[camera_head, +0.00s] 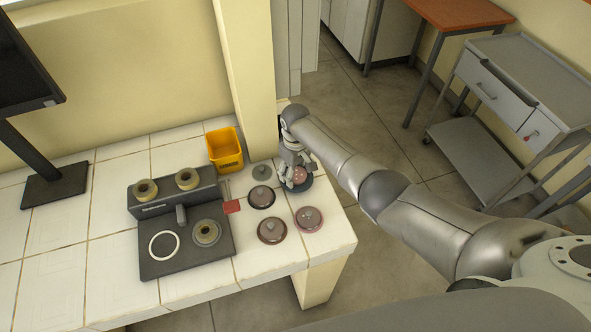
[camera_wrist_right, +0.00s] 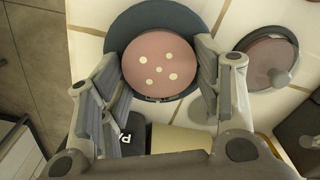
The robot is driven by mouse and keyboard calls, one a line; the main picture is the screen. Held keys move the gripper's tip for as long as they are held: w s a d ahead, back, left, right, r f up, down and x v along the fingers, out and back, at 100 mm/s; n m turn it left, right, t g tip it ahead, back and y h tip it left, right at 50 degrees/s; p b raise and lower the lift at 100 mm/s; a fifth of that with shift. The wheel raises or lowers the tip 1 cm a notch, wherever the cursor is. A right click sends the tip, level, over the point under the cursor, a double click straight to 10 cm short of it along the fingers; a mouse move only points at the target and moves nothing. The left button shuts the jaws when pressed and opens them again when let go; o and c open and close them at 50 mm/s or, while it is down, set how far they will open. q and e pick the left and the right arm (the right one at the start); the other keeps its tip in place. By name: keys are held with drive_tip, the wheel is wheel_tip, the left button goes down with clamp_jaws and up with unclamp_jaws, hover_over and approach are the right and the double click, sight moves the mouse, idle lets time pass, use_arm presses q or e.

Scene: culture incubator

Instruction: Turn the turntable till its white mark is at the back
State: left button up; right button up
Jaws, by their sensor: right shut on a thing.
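A dark blue-grey round disc, which I take to be the turntable (camera_head: 304,187), lies near the right edge of the tiled counter; it also shows in the right wrist view (camera_wrist_right: 122,28). A pink round dish with several pale dots (camera_wrist_right: 155,62) sits over it. My right gripper (camera_head: 297,174) reaches down over the disc from behind, and its fingers (camera_wrist_right: 160,78) are shut on the pink dish's sides. I cannot clearly make out the turntable's white mark; the gripper and dish hide part of the disc. My left gripper is out of view.
Lidded dishes (camera_head: 272,230) stand close by on the left and in front, one of them pink (camera_head: 309,219). A yellow bin (camera_head: 224,149) and a pillar (camera_head: 247,70) stand behind. A dark device (camera_head: 188,240) with a white ring is at left. Floor lies right.

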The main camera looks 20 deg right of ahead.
drive_tip(key=shift+s+f+m+p, duration=0.15)
drive_tip(key=shift+s+f+m, duration=0.1)
drive_tip(key=shift+m, duration=0.3)
drive_tip(key=shift+s+f+m+p, duration=0.15)
drive_tip(key=shift+f+m, duration=0.05)
drive_tip(key=shift+m, duration=0.85)
drive_tip(key=o, duration=1.4)
drive_tip(key=shift+w+f, duration=0.1)
drive_tip(key=shift+w, duration=0.15)
drive_tip(key=shift+o, duration=0.2)
drive_tip(key=shift+d, duration=0.15)
drive_tip(key=shift+r, duration=0.25)
drive_tip(key=shift+w+r, duration=0.15)
drive_tip(key=shift+r, duration=0.25)
wheel_tip(320, 180, up, 11)
